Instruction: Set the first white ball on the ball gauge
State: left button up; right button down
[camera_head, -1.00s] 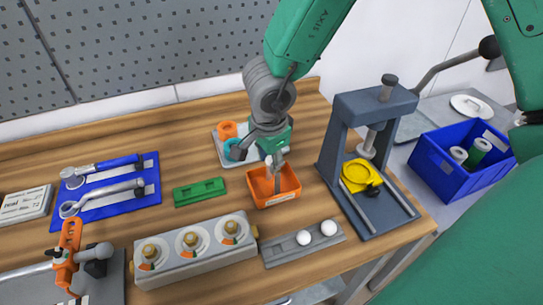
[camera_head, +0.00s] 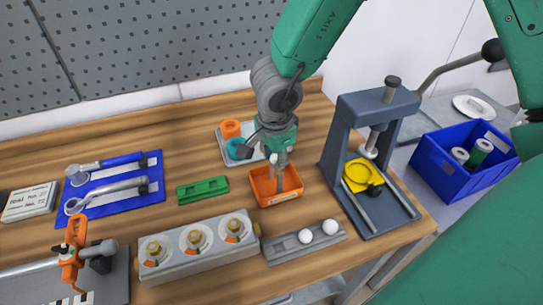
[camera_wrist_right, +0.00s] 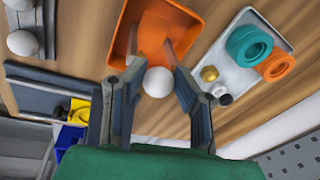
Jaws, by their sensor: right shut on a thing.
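The ball gauge (camera_head: 285,250) is a grey grooved bar at the front of the bench. Two white balls (camera_head: 306,236) (camera_head: 331,227) sit on its right part; both also show at the upper left of the right wrist view (camera_wrist_right: 22,43). My right gripper (camera_wrist_right: 158,84) is shut on another white ball (camera_wrist_right: 158,82), held between its fingertips. In the head view, this gripper (camera_head: 280,172) is over the orange bin (camera_head: 291,199), its fingers hiding part of the bin. The held ball is mostly hidden there. My left gripper is not in view.
A grey press (camera_head: 335,140) with a yellow piece stands to the right. A grey block with several dials (camera_head: 200,262) lies left of the gauge. A green block (camera_head: 203,190) and a white tray (camera_head: 223,133) with orange and teal rings lie near the bin.

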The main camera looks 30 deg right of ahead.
jog(key=shift+s+f+p, duration=0.4)
jog(key=shift+p, duration=0.1)
dwell(1.2)
jog(key=c, duration=1.1)
grip_release()
jog(key=shift+c, duration=0.2)
jog(key=shift+w, duration=0.3)
jog(key=shift+r, duration=0.15)
jog(key=shift+w+r, duration=0.1)
jog(key=shift+r, duration=0.2)
notch_tip(320, 180, up, 11)
jog(key=s+a, duration=0.1)
jog(key=shift+s, duration=0.35)
